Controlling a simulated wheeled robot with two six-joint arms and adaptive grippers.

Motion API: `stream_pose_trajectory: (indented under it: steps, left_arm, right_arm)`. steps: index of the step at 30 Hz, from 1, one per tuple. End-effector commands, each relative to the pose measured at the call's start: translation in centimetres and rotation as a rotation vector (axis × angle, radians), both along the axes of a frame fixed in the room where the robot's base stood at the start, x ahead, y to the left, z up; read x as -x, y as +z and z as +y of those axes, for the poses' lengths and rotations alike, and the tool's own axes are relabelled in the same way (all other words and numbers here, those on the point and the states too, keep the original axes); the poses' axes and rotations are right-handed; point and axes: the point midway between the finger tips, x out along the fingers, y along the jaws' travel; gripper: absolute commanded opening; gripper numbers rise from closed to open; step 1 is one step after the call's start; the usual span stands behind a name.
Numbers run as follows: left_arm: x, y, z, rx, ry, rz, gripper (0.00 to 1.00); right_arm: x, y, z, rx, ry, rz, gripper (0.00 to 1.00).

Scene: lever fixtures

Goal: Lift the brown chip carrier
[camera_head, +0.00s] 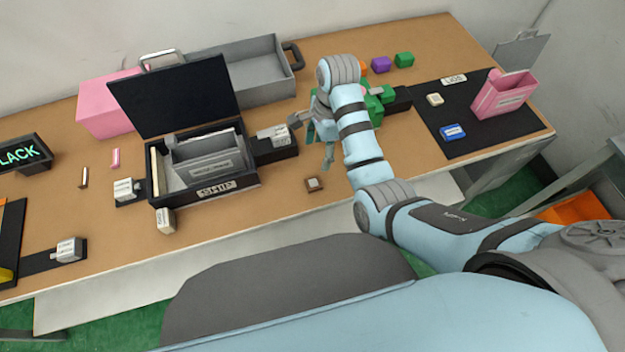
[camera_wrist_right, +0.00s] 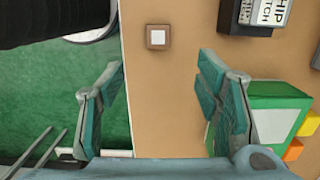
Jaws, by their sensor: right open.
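The brown chip carrier (camera_head: 314,184) is a small brown square with a white top. It lies flat on the wooden table near the front edge, right of the SHIP box. In the right wrist view the carrier (camera_wrist_right: 158,37) shows ahead of the fingers, roughly between their lines and apart from them. My right gripper (camera_head: 328,150) is open and empty, above the table a little behind the carrier. Its two teal-padded fingers (camera_wrist_right: 165,95) are spread wide in the wrist view. My left gripper is not in view.
The black SHIP box (camera_head: 215,188) stands open, with a labelled block (camera_head: 279,136) on a black base beside it. A pink bin (camera_head: 504,95) stands on a black mat at right. Table around the carrier is clear.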

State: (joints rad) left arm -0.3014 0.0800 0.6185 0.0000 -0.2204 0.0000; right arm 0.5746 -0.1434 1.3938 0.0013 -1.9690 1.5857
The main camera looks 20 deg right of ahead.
Motion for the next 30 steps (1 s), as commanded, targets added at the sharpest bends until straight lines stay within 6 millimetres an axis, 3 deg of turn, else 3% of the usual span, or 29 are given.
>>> stream_pose_trajectory:
  steps: [6,18,21,26,30]
  left_arm:
    - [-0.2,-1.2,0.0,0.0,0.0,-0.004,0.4]
    - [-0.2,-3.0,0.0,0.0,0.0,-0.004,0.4]
    - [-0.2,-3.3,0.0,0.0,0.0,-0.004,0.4]
    - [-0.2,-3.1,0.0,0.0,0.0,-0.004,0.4]
    - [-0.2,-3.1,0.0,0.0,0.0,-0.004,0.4]
  right_arm:
    - [0.3,-6.0,0.6,0.0,-0.002,0.007,0.58]
    - [0.2,-13.0,1.4,0.0,0.001,0.005,0.58]
    - [0.2,-13.9,1.6,0.001,0.0,0.004,0.58]
    - [0.2,-13.8,1.6,0.0,0.0,0.002,0.58]
    - [0.2,-13.8,1.6,0.001,0.0,0.002,0.41]
